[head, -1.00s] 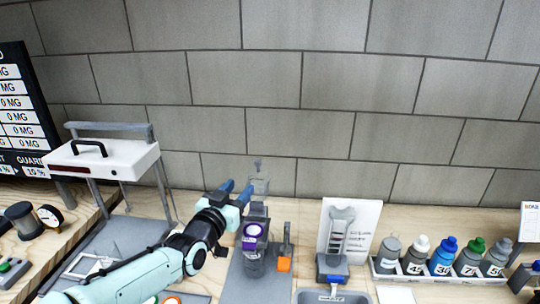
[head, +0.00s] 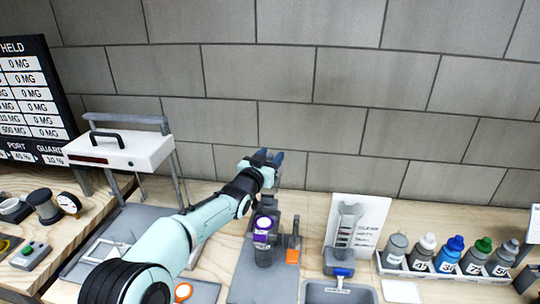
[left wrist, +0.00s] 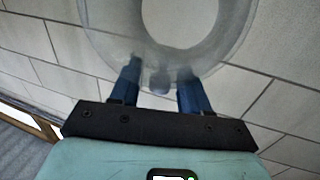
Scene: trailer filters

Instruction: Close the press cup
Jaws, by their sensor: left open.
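The press cup (head: 264,254) is a grey holder with a purple ring around its open top, standing on a grey base plate (head: 285,283). In the left wrist view, a clear round lid (left wrist: 108,35) fills the area beyond my fingers. A small knob on its rim lies between the fingertips. My left gripper (head: 267,156) is above and behind the cup, with blue fingers pointing away toward the wall. The fingers (left wrist: 158,82) are apart, on either side of the knob. In the head view the lid is largely hidden by my gripper. My right gripper is out of view.
An orange-tipped grey lever (head: 293,254) stands right of the cup. Farther right are a white card stand (head: 372,225) and a tray (head: 430,275) of several capped bottles. A white-topped frame (head: 120,150) stands left. A block wall closes the back.

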